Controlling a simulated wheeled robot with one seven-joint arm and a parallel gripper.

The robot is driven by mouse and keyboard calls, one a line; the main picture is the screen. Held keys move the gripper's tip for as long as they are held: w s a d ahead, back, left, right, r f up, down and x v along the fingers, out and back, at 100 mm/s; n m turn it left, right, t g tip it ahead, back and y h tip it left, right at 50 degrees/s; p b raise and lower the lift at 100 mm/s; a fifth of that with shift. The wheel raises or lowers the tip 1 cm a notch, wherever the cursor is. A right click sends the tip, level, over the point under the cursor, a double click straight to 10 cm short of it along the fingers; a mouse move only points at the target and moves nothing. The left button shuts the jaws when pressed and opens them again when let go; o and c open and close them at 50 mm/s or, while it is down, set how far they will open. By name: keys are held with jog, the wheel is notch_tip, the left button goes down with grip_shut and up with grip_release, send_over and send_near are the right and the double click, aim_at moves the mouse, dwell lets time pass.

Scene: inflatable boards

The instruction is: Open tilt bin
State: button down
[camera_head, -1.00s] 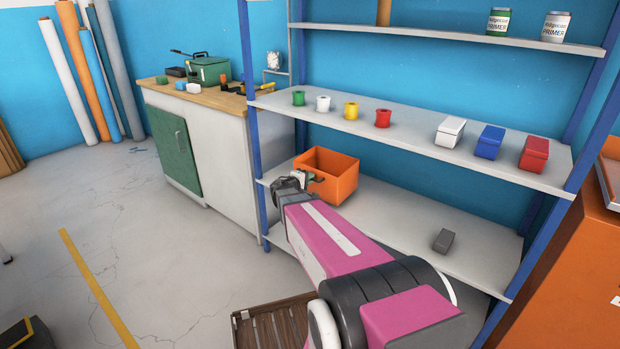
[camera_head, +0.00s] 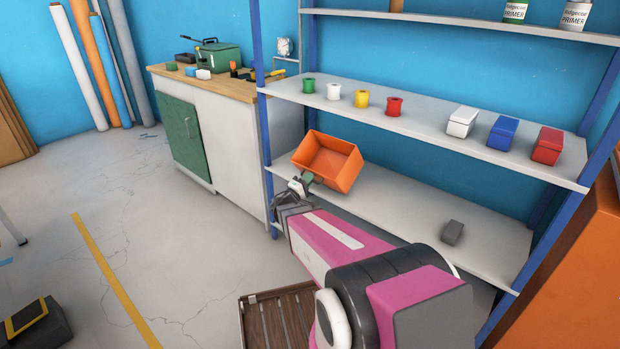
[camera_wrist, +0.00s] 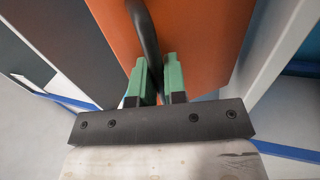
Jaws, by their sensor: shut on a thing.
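The orange tilt bin (camera_head: 333,159) is on the lower shelf at its left end, tipped forward so that its open top faces me. Its orange front also fills the upper middle of the wrist view (camera_wrist: 198,45). A dark bar handle (camera_wrist: 143,32) runs along that front. My gripper (camera_head: 306,178) is at the bin's lower left front. In the wrist view its green fingers (camera_wrist: 157,78) are shut on the handle, one on each side of it. The inside of the bin that shows looks empty.
The lower shelf (camera_head: 395,200) is mostly bare, with a small grey block (camera_head: 452,232) to the right. The shelf above holds several spools and small boxes. A blue post (camera_head: 264,130) stands left of the bin. A wooden slatted crate (camera_head: 283,318) lies on the floor below.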

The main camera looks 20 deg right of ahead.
dwell(0.4)
jog(key=c, duration=1.5)
grip_release()
jog(key=shift+f, duration=0.1)
jog(key=v, duration=1.1)
